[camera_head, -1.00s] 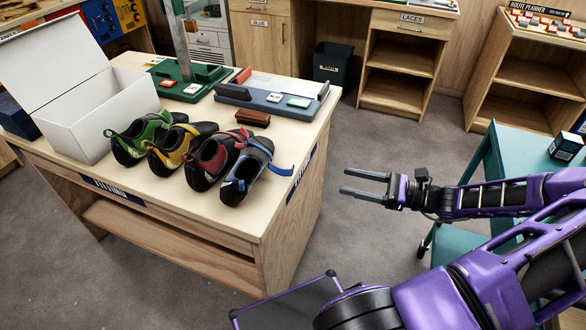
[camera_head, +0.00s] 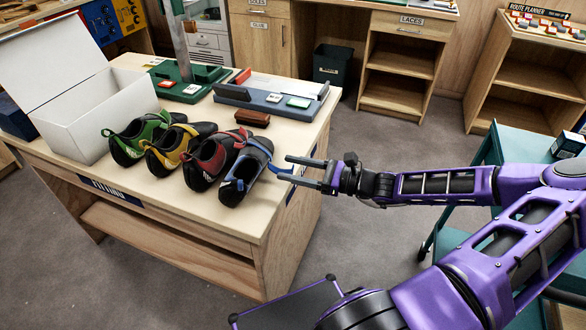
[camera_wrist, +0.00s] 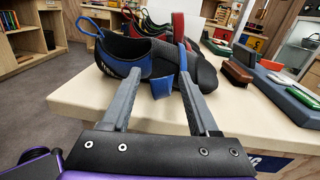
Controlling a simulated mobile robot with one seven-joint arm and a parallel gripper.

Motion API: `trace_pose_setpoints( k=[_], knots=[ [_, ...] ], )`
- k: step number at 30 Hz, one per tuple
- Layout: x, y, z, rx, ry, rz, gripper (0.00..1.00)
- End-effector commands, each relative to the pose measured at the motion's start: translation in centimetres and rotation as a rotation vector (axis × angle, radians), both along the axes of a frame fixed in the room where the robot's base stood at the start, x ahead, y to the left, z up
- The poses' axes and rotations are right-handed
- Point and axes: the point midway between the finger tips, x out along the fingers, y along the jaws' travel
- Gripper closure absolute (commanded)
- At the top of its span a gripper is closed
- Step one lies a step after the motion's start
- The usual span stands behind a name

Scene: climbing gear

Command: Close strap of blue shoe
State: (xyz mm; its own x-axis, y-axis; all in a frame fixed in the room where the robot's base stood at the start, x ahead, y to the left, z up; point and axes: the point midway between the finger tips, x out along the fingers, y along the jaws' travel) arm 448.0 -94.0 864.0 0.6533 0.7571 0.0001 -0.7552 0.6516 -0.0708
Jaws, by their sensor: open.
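The blue shoe (camera_head: 246,172) is the rightmost in a row of shoes on the fitting table, near the table's right edge. Its blue strap (camera_head: 284,176) sticks out to the right, unfastened. In the wrist view the blue shoe (camera_wrist: 122,60) lies ahead and the strap's blue end (camera_wrist: 162,87) hangs between the fingers. My gripper (camera_head: 288,170) is open beside the shoe's right side, with its fingertips around the strap's end. The wrist view also shows my gripper's two spread fingers (camera_wrist: 155,80). Whether either finger touches the strap I cannot tell.
Red (camera_head: 212,160), yellow (camera_head: 178,150) and green (camera_head: 142,138) shoes stand close to the left. A brown brush (camera_head: 252,118) and a blue-grey tray (camera_head: 268,107) lie behind the blue shoe. A teal cart (camera_head: 490,160) stands right.

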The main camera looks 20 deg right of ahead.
Motion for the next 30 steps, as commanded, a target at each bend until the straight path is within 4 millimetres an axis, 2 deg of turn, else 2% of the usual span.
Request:
trace_pose_setpoints(
  k=[4, 5, 12, 15, 30],
  knots=[
    [-0.01, 0.00, 0.01, 0.000, 0.000, 0.000, 0.39],
    [-0.01, 0.00, 0.00, 0.000, 0.000, 0.000, 0.43],
    [-0.03, -0.02, -0.01, 0.000, 0.000, 0.000, 0.86],
    [-0.03, -0.03, -0.01, 0.000, 0.000, 0.000, 1.00],
    [-0.03, -0.04, -0.01, 0.000, 0.000, 0.000, 1.00]
  ],
)
